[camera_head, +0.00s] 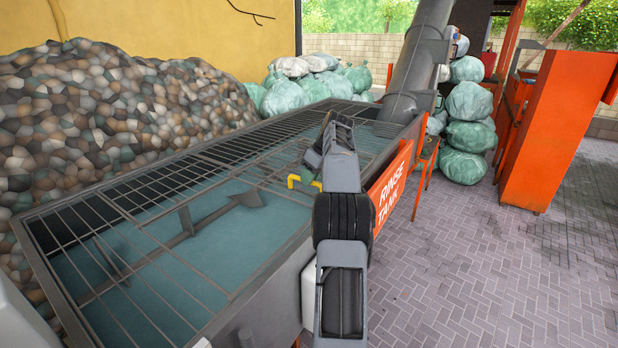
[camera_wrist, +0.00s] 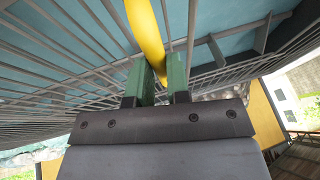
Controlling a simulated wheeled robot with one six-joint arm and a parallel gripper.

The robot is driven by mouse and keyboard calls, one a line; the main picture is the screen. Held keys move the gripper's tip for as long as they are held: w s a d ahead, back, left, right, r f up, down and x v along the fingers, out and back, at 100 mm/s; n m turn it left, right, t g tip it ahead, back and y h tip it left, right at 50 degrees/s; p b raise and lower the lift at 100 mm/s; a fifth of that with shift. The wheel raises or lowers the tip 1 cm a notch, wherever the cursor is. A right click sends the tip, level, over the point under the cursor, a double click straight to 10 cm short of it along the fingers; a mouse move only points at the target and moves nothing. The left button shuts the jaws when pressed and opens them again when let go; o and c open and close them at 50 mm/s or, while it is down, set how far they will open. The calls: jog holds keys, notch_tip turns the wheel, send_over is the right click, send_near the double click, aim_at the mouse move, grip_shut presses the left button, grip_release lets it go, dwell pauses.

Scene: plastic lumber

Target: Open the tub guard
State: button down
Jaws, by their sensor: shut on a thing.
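The tub guard (camera_head: 150,215) is a grey wire grid over the tank of blue-green water. It looks flat over the tank; I cannot tell whether it is slightly lifted. Its yellow handle (camera_head: 291,181) is near the tank's right side. My gripper (camera_head: 313,183) is at the handle, with its fingers mostly hidden behind my arm in the head view. In the wrist view, the green fingertips of my gripper (camera_wrist: 163,72) are shut on the yellow handle (camera_wrist: 148,30), with the grid's bars behind.
The tank's orange sign (camera_head: 391,188) reads "RINSE TANK". A dark paddle shaft (camera_head: 190,229) lies under the grid. A large grey tube (camera_head: 415,65) rises at the far end. A heap of flakes (camera_head: 90,115) is at left. The paved floor (camera_head: 470,270) at right is clear.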

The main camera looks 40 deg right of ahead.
jog(key=c, duration=1.1)
grip_release()
jog(key=s+d+r, duration=0.4)
jog(key=s+d, duration=0.4)
jog(key=s, duration=0.3)
jog(key=shift+d+r, duration=0.25)
jog(key=shift+d, duration=0.1)
jog(key=shift+s, duration=0.1)
